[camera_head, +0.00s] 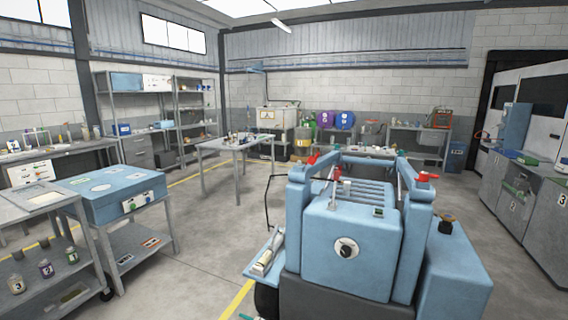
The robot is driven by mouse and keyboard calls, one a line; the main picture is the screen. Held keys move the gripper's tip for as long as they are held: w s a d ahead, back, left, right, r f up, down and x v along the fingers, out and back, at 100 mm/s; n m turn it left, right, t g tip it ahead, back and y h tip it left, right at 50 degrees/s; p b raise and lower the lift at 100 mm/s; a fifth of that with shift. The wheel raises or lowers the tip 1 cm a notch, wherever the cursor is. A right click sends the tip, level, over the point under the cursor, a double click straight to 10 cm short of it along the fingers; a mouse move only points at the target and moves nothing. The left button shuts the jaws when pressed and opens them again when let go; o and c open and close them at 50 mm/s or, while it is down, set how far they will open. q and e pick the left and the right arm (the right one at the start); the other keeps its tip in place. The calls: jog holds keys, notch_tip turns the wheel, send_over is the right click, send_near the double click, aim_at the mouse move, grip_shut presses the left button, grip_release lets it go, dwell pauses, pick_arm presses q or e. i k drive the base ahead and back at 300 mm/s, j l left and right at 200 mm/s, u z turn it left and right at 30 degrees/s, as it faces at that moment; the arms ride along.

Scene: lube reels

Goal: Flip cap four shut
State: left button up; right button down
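I cannot make out a cap marked four in the head view. Small reel-like round shapes stand against the back wall: a purple one (325,119) and a blue one (344,120), with pale marks too small to read. No cap can be told apart on them. Neither of my grippers is in view.
A large blue wheeled machine (350,258) with red-topped fittings fills the near middle. A blue-topped cart (112,190) stands left, beside a shelf with small jars (45,268). A grey table (236,143) stands farther back. Numbered grey cabinets (515,205) line the right. Floor is open between cart and machine.

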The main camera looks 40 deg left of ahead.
aim_at(311, 160)
jog(key=u, duration=1)
